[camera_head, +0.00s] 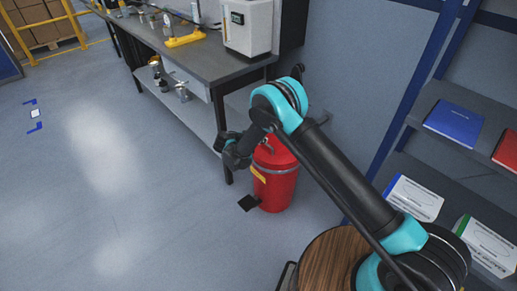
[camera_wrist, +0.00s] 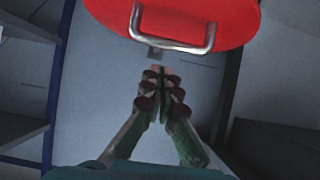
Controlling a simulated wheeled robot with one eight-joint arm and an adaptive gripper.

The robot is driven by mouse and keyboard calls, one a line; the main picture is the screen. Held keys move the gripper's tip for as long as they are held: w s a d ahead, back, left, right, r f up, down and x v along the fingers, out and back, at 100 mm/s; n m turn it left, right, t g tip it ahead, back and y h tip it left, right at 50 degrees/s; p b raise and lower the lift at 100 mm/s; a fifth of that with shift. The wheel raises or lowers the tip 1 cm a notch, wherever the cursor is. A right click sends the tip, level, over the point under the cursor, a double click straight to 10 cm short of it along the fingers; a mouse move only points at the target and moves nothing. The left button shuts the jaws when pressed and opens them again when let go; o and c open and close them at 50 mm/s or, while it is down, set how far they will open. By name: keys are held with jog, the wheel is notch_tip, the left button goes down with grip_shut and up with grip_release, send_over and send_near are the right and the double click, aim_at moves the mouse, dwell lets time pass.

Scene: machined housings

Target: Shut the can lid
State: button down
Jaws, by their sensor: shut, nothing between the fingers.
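A red can (camera_head: 274,188) with a grey band and a yellow label stands on the floor beside the workbench. A black pedal (camera_head: 248,203) juts out at its foot. Its red lid (camera_wrist: 226,14), with a metal handle (camera_wrist: 174,46), fills the top of the wrist view. My arm partly hides the can's top in the head view, so I cannot tell the lid's exact angle. My gripper (camera_head: 226,143) is at the can's upper left. In the wrist view my gripper (camera_wrist: 161,76) is shut and empty, with its fingertips just below the handle and apparently apart from it.
The workbench (camera_head: 190,55) with a lower shelf stands behind and left of the can. A white machine (camera_head: 247,27) sits on it. A rack (camera_head: 455,185) with boxes and binders is at the right. The floor (camera_head: 110,190) at left is clear.

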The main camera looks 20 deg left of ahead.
jog(key=s+a+f, duration=0.3)
jog(key=s+f, duration=0.1)
jog(key=s, duration=0.4)
jog(key=w+d+r+n+g, duration=0.1)
jog(key=w+d+r, duration=0.3)
jog(key=d+r, duration=0.25)
jog(key=w+d+r+g, duration=0.2)
jog(key=w+d+r, duration=0.25)
jog(key=d, duration=0.35)
jog(key=w+d+r+n+g, duration=0.1)
jog(key=w+d+r, duration=0.3)
jog(key=d+r, duration=0.3)
jog(key=s+d+r+n+g+y, duration=0.15)
jog(key=d+r, duration=0.25)
jog(key=d, duration=0.6)
jog(key=s+d+r+g, duration=0.1)
jog(key=s+d+r, duration=0.2)
jog(key=d, duration=0.7)
jog(key=s+d+y, duration=0.1)
jog(key=s+d, duration=0.8)
jog(key=s, duration=0.3)
jog(key=s+d+n+y, duration=0.1)
jog(key=s+d+y, duration=0.1)
jog(key=s+d, duration=0.7)
jog(key=s, duration=0.2)
jog(key=shift+s+r, duration=0.25)
jog(key=shift+s, duration=0.15)
jog(key=shift+g, duration=0.25)
